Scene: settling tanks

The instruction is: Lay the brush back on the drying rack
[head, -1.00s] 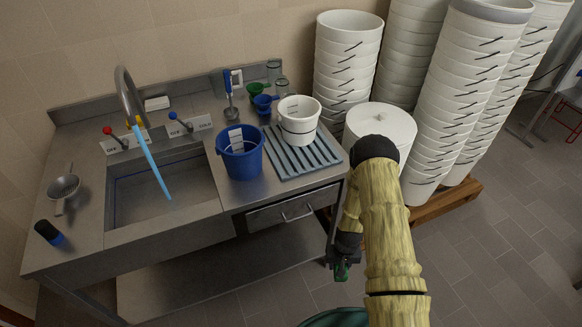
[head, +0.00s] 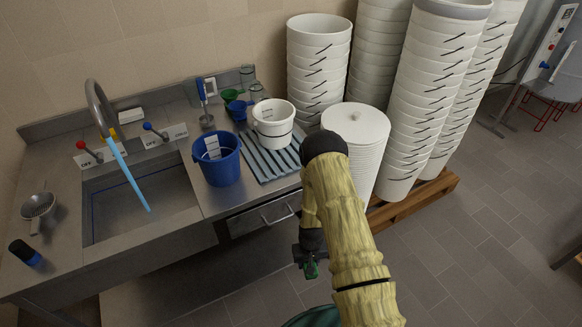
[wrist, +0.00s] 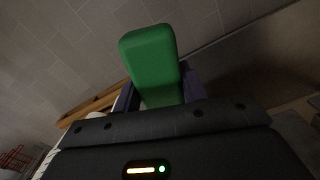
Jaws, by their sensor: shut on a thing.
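My gripper (head: 309,266) hangs low in front of the counter, right of the drawer and below the counter top. It is shut on a green brush (wrist: 152,62), which stands up between the two fingers in the wrist view. Only a smooth green block-like part shows; I cannot see bristles. In the head view only a small green bit of it shows under my wrist. The drying rack (head: 286,161) is a grey-blue slatted rack on the right end of the counter. A white bucket (head: 273,128) stands on its back part; the front slats are bare.
A blue bucket (head: 216,170) stands left of the rack, beside the sink (head: 120,205). A bright blue stream (head: 133,178) comes from the tap. Blue and green scoops (head: 237,108) lie behind. Stacked white buckets (head: 437,90) crowd the right. The floor at right is mostly clear.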

